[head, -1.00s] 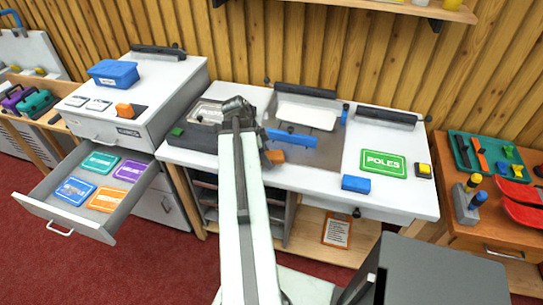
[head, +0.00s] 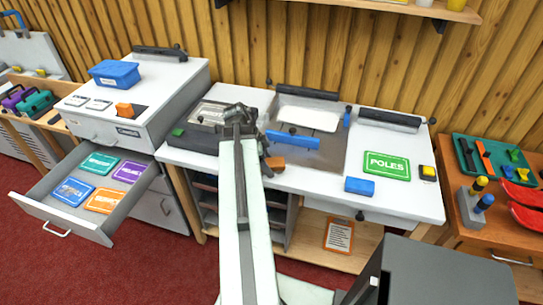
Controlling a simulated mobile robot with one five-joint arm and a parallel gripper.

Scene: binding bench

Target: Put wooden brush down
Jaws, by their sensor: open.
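My gripper (head: 240,112) is at the far end of my arm, over the middle of the white bench. I see it from behind, so its fingertips are mostly hidden, and no held object shows in it. A small orange-brown block (head: 275,163) lies on the bench just right of my arm. It may be the wooden brush, but it is too small and partly covered to be sure.
A blue bar (head: 292,140) crosses the grey plate behind the block. A blue block (head: 359,186) and a green POLES card (head: 386,166) lie to the right. An open drawer (head: 40,206) with several cards juts out at left. A tool tray (head: 498,160) stands far right.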

